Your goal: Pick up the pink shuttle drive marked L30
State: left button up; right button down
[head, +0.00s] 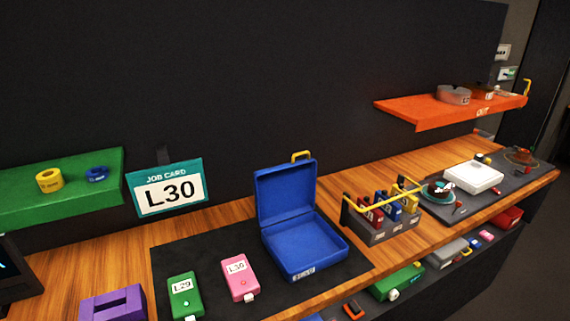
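A pink shuttle drive (240,278) lies on the black mat beside the green drive, with a white label on top and a pale plug at its near end. Its label starts with L3; the last digit is too small to be sure of. A green drive (185,296) marked L29 lies just to its left. A teal job card (167,189) reading L30 stands behind the mat. Neither of my grippers is in view.
An open blue case (303,245) stands right of the pink drive. A caddy (381,228) with a yellow handle stands farther right. A purple block (113,304) is at the left. Green (75,192) and orange (440,109) shelves overhang the bench. A lower shelf holds several items.

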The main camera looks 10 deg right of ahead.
aim_at(241, 280)
jog(key=i+l, duration=0.15)
jog(key=i+l+u, duration=0.15)
jog(key=l+u, duration=0.45)
jog(key=l, duration=0.15)
jog(key=i+l+u, duration=0.1)
jog(key=l+u, duration=0.3)
jog(key=u, duration=1.3)
